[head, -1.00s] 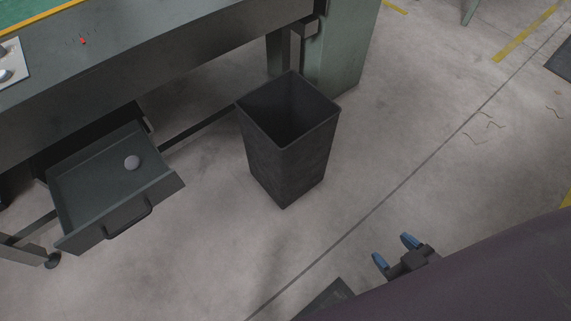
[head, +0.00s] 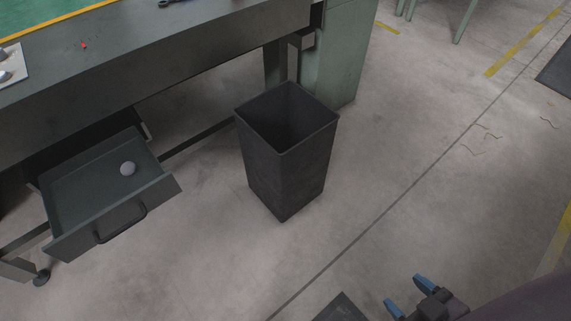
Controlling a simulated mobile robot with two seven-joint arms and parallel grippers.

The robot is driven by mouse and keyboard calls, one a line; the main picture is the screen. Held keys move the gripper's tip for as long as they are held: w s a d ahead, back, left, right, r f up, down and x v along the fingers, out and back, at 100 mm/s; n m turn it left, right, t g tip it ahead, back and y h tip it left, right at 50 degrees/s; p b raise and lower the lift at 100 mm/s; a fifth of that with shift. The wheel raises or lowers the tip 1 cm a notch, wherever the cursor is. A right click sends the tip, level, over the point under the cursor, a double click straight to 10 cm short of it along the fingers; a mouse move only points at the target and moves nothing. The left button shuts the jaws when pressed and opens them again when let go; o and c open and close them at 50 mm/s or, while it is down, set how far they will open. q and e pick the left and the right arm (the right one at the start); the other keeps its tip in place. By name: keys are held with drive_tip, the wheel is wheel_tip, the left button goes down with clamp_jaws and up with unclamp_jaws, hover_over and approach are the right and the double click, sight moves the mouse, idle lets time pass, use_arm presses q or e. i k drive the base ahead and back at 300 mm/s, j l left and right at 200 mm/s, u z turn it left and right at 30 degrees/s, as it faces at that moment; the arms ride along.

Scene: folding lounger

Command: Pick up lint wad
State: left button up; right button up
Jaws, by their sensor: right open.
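A small pale grey ball, which looks like the lint wad (head: 128,169), lies inside the open drawer (head: 85,195) under the workbench at the left. My right gripper (head: 408,292) is at the bottom right, low in the picture. Its two blue-tipped fingers are apart with nothing between them. It is well to the right of the drawer and the wad, with the bin between them. My left gripper is not in view.
A dark, square, open-topped bin (head: 288,155) stands on the floor in the middle. The workbench (head: 150,62) carries a small red bit (head: 84,45) and a white sheet with grey pieces at its left end. A green cabinet (head: 340,60) stands behind the bin. The floor at right is mostly clear.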

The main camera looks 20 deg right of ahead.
sight(128, 169)
drive_tip(key=i+l, duration=0.6)
drive_tip(key=i, duration=0.2)
drive_tip(key=i+l+u, duration=0.1)
drive_tip(key=u, duration=1.1)
drive_tip(key=i+l+u, duration=0.2)
drive_tip(key=i, duration=0.35)
drive_tip(key=j, duration=0.1)
